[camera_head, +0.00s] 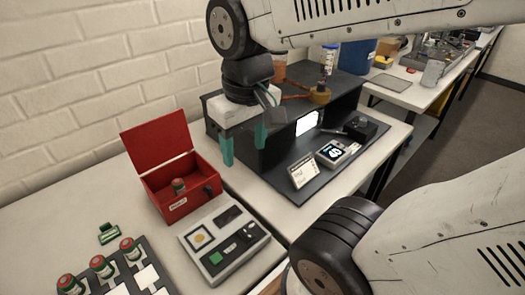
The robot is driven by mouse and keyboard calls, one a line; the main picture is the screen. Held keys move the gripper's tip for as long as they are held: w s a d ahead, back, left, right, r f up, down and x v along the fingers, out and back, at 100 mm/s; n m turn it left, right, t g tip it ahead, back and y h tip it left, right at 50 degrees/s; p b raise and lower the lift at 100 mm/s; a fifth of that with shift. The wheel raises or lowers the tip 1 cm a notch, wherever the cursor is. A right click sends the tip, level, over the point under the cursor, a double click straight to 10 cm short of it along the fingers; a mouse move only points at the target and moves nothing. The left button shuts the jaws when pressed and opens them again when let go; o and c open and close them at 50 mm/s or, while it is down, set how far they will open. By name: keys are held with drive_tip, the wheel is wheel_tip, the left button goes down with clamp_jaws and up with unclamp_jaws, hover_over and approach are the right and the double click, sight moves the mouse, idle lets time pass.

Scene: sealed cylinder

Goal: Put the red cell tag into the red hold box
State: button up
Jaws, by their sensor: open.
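The red hold box (190,203) stands on the light bench at left centre with its lid (158,143) raised. A small red-and-green cylinder (178,185) sits inside it. I cannot clearly pick out the red cell tag; a small green tag-like piece (108,234) lies on the bench left of the box, its markings too small to read. My gripper (245,146) hangs with its teal fingers apart, above and to the right of the box. Nothing shows between the fingers.
Several red-topped cylinders (102,267) stand in a dark rack at the lower left. A grey panel (225,240) lies in front of the box. A dark shelf unit (285,150) with small devices stands right of the gripper. A brick wall is behind.

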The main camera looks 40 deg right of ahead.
drive_tip(key=shift+s+d+r, duration=0.1)
drive_tip(key=shift+s+r, duration=0.05)
drive_tip(key=shift+s, duration=1)
drive_tip(key=shift+s+d+r, duration=0.1)
drive_tip(key=shift+s, duration=1.05)
